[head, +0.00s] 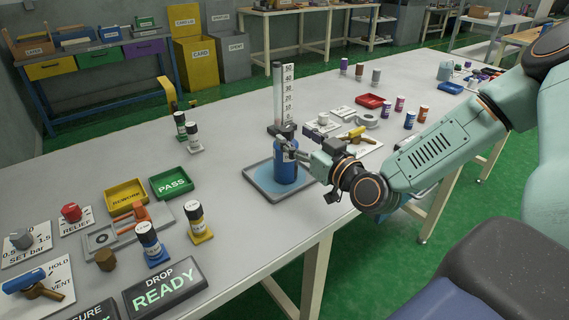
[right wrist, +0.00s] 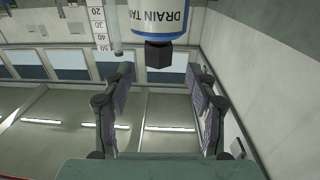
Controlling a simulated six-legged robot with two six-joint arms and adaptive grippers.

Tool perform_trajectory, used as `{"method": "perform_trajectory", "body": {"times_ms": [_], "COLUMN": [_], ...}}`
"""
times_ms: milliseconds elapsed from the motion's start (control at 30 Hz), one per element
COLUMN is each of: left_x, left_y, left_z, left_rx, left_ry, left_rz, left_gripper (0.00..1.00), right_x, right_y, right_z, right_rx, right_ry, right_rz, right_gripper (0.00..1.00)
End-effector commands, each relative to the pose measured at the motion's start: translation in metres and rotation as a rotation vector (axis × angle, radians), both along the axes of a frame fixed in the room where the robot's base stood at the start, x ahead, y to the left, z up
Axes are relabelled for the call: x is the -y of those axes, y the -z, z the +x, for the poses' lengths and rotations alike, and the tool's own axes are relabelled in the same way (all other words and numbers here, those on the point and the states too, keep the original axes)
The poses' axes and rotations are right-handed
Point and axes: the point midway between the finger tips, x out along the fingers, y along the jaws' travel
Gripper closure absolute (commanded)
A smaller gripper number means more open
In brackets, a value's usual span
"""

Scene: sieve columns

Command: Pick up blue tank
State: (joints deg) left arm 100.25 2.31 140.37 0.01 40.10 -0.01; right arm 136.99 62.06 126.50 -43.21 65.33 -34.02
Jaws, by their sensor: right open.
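The blue tank (head: 287,166) stands upright on a grey tray with a blue inset (head: 259,187), near the front edge of the bench. My right gripper (head: 288,140) is at the tank's top, partly covering it. In the right wrist view, the tank (right wrist: 158,18) shows a white band lettered "DRAIN TA", cut off at the picture's edge, and a dark cap (right wrist: 158,55). The open fingers of my right gripper (right wrist: 160,78) are spread to either side of the cap's line, with nothing held between them. My left gripper is out of view.
A clear tube with a numbered scale (head: 289,95) stands just behind the tank. A yellow-handled valve (head: 352,135) and red tray (head: 372,101) lie to the right. Green PASS tray (head: 171,183) and small bottles stand left. Bench between them and the tank is clear.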

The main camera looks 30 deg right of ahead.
Motion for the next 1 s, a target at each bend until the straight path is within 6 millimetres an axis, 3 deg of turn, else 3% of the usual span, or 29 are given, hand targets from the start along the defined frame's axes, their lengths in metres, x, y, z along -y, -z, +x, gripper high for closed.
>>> {"method": "perform_trajectory", "body": {"times_ms": [300, 500, 833, 1000], "left_x": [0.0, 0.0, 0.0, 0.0], "left_y": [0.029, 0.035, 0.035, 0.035], "left_z": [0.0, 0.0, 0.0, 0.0], "left_rx": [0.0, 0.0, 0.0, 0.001], "left_ry": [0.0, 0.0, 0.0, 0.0], "left_rz": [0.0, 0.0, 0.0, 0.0], "left_gripper": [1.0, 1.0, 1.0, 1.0], "right_x": [0.001, 0.0, 0.0, 0.0], "right_y": [0.012, 0.01, 0.008, 0.008], "right_z": [0.034, 0.052, 0.055, 0.055], "right_rx": [-0.001, -0.002, -0.002, -0.002], "right_ry": [-0.005, -0.005, -0.003, -0.003], "right_rz": [-0.007, -0.005, 0.0, 0.0], "right_gripper": [0.42, 0.42, 0.42, 0.56]}}
